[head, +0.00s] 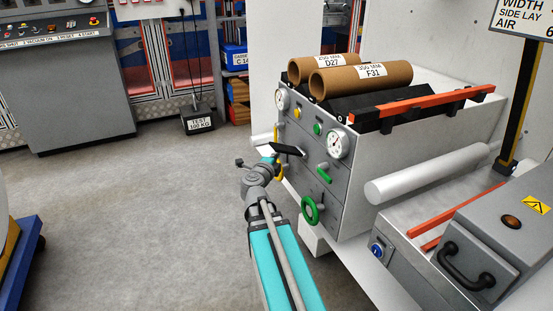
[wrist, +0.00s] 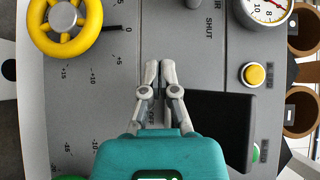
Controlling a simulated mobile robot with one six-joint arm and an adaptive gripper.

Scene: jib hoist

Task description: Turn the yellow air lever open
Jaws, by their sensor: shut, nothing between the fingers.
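The grey control panel (head: 323,190) is on the front of the white machine. My gripper (wrist: 160,64) is shut and empty in front of this panel, between a yellow handwheel (wrist: 65,28) and a yellow push button (wrist: 257,75). The letters "R" and "SHUT" show on the panel to the right of the fingertips in the wrist view. A dark flat plate (wrist: 224,130) beside my gripper hides part of the panel. In the head view the yellow handwheel (head: 280,171) shows only in part.
A green lever (head: 324,174), a green handwheel (head: 310,209) and a pressure gauge (head: 334,145) are on the panel's right part. Cardboard rolls (head: 360,78) lie on top. A white roller (head: 425,178) projects at the right. The floor (head: 170,210) at left is open.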

